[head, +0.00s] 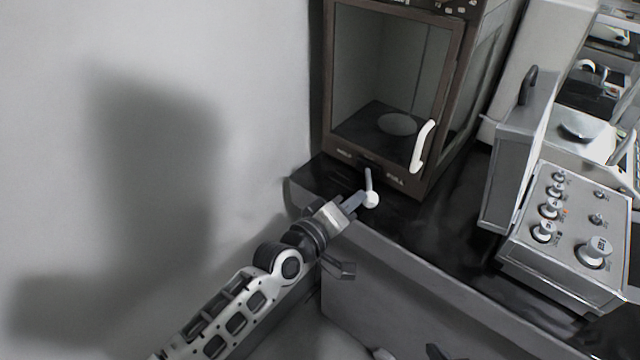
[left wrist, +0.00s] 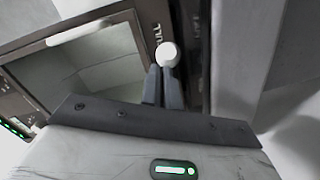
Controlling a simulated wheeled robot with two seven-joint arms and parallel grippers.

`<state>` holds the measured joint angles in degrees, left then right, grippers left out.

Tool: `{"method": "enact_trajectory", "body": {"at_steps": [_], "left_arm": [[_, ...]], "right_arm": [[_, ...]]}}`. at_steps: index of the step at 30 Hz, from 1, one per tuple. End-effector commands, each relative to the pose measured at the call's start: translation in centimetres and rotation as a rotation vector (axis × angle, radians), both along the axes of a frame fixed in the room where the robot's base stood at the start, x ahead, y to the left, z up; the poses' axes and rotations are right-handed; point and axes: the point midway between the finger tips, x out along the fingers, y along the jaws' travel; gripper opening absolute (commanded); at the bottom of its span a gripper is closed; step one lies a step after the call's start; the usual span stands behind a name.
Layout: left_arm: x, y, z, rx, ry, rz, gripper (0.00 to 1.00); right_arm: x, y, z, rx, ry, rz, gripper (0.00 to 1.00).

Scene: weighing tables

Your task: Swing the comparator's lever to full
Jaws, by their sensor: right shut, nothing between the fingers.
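The comparator (head: 318,95) is a dark brown cabinet with a glass door and a white door handle (head: 424,146). Its lever (head: 371,199), a short stem with a white ball knob, sticks out below the door between two printed labels. The knob also shows in the left wrist view (left wrist: 167,54), beside a label that seems to read FULL. My left gripper (head: 358,201) has its fingers nearly together at the lever, against the knob, with only a narrow gap between them. My right gripper (head: 435,352) shows only as a small dark part at the bottom edge, shut and empty.
A grey box (head: 565,230) with several knobs stands on the dark tabletop to the right. A grey upright panel (head: 515,165) with a black handle is beside it. A pale wall fills the left. The dark tabletop in front of the comparator is mostly clear.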

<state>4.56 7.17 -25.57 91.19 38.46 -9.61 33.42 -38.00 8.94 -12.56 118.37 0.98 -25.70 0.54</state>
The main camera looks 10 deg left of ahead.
Motion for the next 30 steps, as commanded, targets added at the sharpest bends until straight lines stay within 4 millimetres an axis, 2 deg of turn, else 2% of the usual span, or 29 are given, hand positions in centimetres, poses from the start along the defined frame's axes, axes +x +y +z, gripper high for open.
{"method": "enact_trajectory", "body": {"at_steps": [1,16,20,25,30], "left_arm": [[-0.4,-1.1,0.0,-0.005,0.007,-0.02,0.0],[-0.4,-1.1,0.0,-0.006,0.01,-0.021,0.0],[-0.6,-0.1,0.6,-0.006,0.007,-0.019,0.0],[-1.0,3.1,2.1,0.0,0.0,-0.011,0.0],[-5.2,2.7,2.3,-0.01,0.005,-0.011,0.0]], "right_arm": [[0.0,0.0,0.0,-0.001,-0.001,0.001,0.0],[0.1,0.1,0.1,0.004,-0.003,-0.002,0.0],[0.1,0.2,0.6,0.006,-0.002,-0.005,0.0],[0.0,0.0,1.0,0.001,0.004,-0.007,0.0],[-0.1,0.0,0.9,0.003,0.005,-0.011,0.0]]}}
